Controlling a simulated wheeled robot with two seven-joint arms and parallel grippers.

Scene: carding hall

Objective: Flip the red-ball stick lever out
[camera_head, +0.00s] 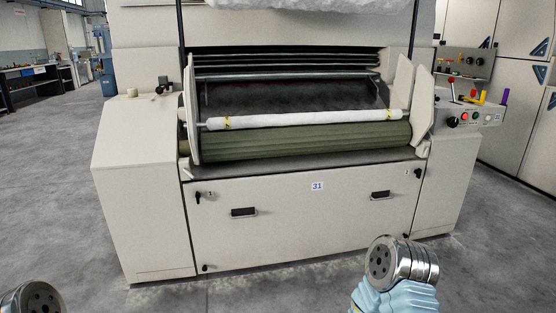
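A thin stick lever with a red ball (451,85) stands roughly upright on the control panel (490,113) at the right end of the carding machine. It is small in this view, and its exact tilt is hard to tell. Another small red knob (473,93) shows just to its right. Neither gripper shows. Only metal and pale blue parts of my arms show at the bottom edge, well apart from the lever.
The panel also bears a yellow handle (482,97), a purple handle (505,96), a red button (464,116), a green button (475,116) and a black knob (452,122). The machine front (300,220) blocks the middle. Grey floor (495,220) is clear at right; cabinets (520,95) stand behind.

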